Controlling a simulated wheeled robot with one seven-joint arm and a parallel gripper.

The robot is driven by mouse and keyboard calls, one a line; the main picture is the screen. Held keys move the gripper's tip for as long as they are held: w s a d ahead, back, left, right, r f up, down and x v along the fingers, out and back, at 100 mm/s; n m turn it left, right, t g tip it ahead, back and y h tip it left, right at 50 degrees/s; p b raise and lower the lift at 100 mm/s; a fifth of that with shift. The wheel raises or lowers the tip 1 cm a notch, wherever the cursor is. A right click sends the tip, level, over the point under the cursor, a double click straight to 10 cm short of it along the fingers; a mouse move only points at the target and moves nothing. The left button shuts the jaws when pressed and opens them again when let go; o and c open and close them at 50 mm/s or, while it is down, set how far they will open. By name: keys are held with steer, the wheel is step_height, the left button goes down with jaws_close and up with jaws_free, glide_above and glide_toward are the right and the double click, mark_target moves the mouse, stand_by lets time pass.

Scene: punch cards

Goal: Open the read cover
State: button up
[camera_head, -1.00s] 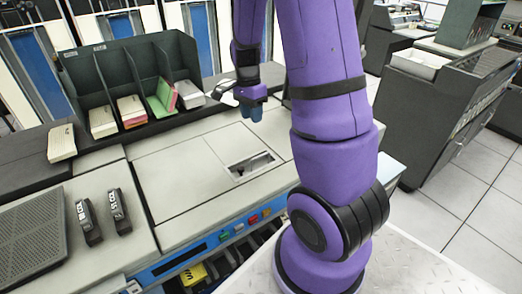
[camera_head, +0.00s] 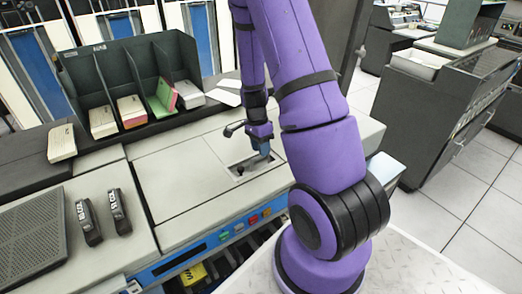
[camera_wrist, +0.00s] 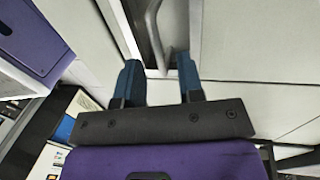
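The read cover seems to be the pale flat panel (camera_head: 180,170) on top of the card machine; it lies flat and closed. A small rectangular recess (camera_head: 240,171) near its right side is partly hidden by my gripper. In the wrist view, a curved grey metal handle (camera_wrist: 153,28) lies in the recess. My gripper (camera_head: 265,150) is pointing down at the recess. Its two blue fingertips (camera_wrist: 158,64) are apart, with the handle's near end between or just beyond them. I cannot tell whether they touch it.
A dark card rack (camera_head: 128,62) with several card stacks stands behind the panel. Two black labelled holders (camera_head: 118,211) lie at the left. Coloured buttons (camera_head: 239,228) line the machine's front edge. Another grey machine (camera_head: 440,110) stands at the right across open floor.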

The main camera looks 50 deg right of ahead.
steer(key=shift+s+f, duration=0.1)
steer(key=shift+f, duration=0.5)
jaws_close()
steer(key=w+r+g, duration=0.2)
steer(key=w+r, duration=0.3)
steer(key=r, duration=0.6)
steer(key=shift+d+r+g+y, duration=0.15)
steer(key=shift+d+g+y, duration=0.15)
steer(key=shift+d, duration=0.15)
jaws_free()
steer(key=shift+w, duration=0.2)
steer(key=shift+s, duration=0.1)
